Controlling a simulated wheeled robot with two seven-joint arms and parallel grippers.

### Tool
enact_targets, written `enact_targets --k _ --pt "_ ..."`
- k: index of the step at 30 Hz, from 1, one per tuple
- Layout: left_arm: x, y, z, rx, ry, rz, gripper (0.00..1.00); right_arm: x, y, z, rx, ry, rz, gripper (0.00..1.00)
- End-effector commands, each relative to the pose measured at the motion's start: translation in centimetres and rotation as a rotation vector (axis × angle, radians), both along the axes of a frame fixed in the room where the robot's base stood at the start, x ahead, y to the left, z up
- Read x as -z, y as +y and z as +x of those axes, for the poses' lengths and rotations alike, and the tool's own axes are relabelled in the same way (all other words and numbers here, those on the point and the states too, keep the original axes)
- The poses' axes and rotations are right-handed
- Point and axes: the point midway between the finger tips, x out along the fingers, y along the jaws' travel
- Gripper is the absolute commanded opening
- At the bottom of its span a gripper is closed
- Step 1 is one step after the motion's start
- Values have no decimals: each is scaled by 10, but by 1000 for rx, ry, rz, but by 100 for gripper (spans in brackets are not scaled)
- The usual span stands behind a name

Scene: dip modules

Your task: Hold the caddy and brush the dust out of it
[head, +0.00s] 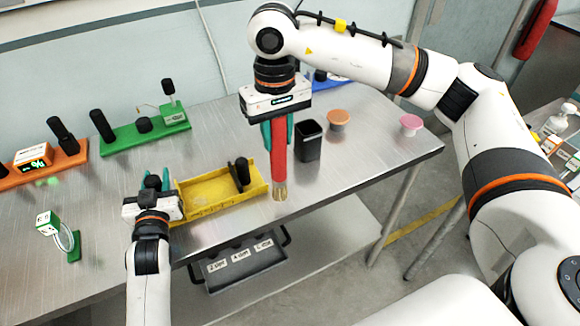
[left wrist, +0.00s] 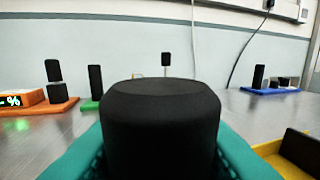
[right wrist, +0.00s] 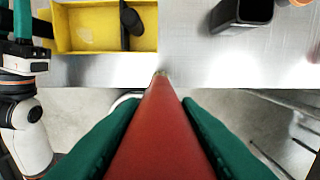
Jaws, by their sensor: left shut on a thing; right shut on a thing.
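The yellow caddy (head: 200,211) is a shallow open tray on the table near its front edge, with a black upright piece (head: 242,173) inside its right part. A faint pale patch shows on its floor in the right wrist view (right wrist: 84,38). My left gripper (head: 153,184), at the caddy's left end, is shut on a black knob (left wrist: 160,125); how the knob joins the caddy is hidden. My right gripper (head: 277,130) is shut on a red brush (head: 278,160). The brush points down, its tan bristles (head: 279,193) just right of the caddy, outside it.
A black open cup (head: 308,142), an orange round piece (head: 338,119) and a pink one (head: 410,124) stand to the right. Green (head: 143,136), orange (head: 38,171) and blue (head: 335,86) boards line the back. A small white-and-green device (head: 48,222) stands at left. A black bin (head: 245,267) sits below.

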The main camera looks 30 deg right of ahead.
Motion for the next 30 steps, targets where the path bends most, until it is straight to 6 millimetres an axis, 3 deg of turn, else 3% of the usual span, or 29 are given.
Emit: enact_targets --k 1,7,13,16,21,30 --pt "0 0 0 -1 0 1 0 -12 4 17 28 -4 3 0" --pt "0 0 0 -1 0 1 0 -52 18 79 168 -3 3 0" --pt "0 0 0 -1 0 1 0 -62 59 120 266 0 0 0" --pt "0 0 0 -1 0 1 0 -59 79 131 294 0 0 0" --pt "0 0 0 -1 1 0 0 -40 100 126 271 0 -1 0" --pt "0 0 0 0 1 0 0 -22 105 124 264 0 -1 0"
